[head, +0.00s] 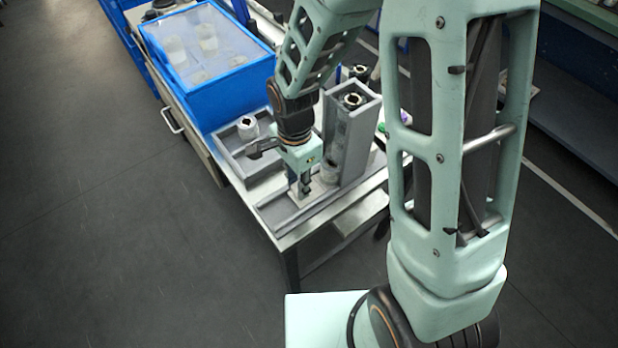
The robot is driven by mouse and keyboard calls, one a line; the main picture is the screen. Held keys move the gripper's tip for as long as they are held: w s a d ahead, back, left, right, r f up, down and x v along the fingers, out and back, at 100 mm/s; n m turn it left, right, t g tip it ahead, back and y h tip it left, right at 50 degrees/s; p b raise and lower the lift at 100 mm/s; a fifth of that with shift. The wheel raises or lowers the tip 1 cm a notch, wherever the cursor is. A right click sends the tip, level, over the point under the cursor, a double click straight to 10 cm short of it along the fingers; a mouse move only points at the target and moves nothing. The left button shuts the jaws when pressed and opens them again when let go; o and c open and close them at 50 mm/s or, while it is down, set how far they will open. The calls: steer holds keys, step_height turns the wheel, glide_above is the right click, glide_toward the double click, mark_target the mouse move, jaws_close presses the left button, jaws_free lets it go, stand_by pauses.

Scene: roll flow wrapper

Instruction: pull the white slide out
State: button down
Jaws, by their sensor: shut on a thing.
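My gripper (304,186) points down over the grey channel (272,212) at the front of the metal table. It is shut on a part of the white slide (318,190), a pale piece low in the channel beside the foot of the tall grey magazine. The gripper and wrist hide most of the slide, so how far it sticks out cannot be told. The tall grey magazine (363,135) stands upright just right of my gripper, with rolls stacked in it; a roll with a dark core (352,100) shows at its top.
A grey tray (232,160) with a white roll (248,127) sits left of my gripper. Behind it stands a blue box with a clear lid (205,60) with rolls inside. The left end of the channel and the floor in front (150,260) are clear.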

steer(key=s+a, duration=0.1)
steer(key=s+a+b, duration=0.1)
steer(key=a, duration=0.1)
steer(key=s+a, duration=0.1)
steer(key=a, duration=0.1)
steer(key=shift+s+a, duration=0.25)
steer(key=shift+s, duration=0.05)
steer(key=c, duration=1.6)
jaws_free()
steer(key=shift+s, duration=0.1)
steer(key=shift+r, duration=0.25)
step_height(320, 180, up, 12)
steer(key=shift+f, duration=0.2)
